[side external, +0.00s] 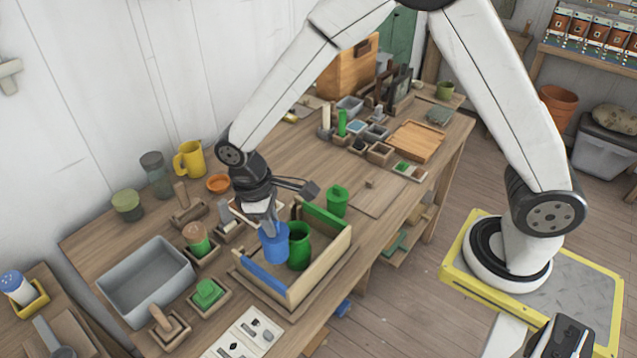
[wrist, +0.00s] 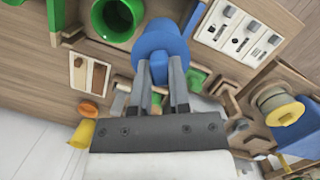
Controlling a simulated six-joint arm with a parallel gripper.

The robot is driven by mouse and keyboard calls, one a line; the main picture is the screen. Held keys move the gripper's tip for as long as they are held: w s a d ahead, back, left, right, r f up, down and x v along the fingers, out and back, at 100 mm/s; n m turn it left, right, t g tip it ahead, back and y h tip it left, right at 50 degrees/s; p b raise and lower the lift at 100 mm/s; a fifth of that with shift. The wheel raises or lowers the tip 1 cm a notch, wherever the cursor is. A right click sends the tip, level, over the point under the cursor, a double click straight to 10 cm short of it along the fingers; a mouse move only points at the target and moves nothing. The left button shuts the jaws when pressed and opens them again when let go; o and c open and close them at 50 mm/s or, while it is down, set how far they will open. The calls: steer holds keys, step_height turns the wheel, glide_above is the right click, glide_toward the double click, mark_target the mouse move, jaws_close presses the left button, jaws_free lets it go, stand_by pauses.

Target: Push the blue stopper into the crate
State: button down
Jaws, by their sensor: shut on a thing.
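The blue stopper (side external: 274,243) is held in my gripper (side external: 266,222), which points down with its fingers shut on it. In the wrist view the stopper (wrist: 160,38) shows as a wide blue round body between and beyond the fingertips (wrist: 163,80). The crate (side external: 322,270) is an open wooden box with a green far wall and a blue near wall. The stopper appears over the left part of the crate; I cannot tell its height above the floor of it. A green open cylinder (side external: 299,247) stands in the crate, right beside the stopper; it also shows in the wrist view (wrist: 117,17).
A yellow mug (side external: 190,159) and wooden blocks stand further back.

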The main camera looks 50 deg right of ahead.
steer(key=shift+f, duration=1.35)
steer(key=shift+f, duration=3.2)
stand_by(3.4)
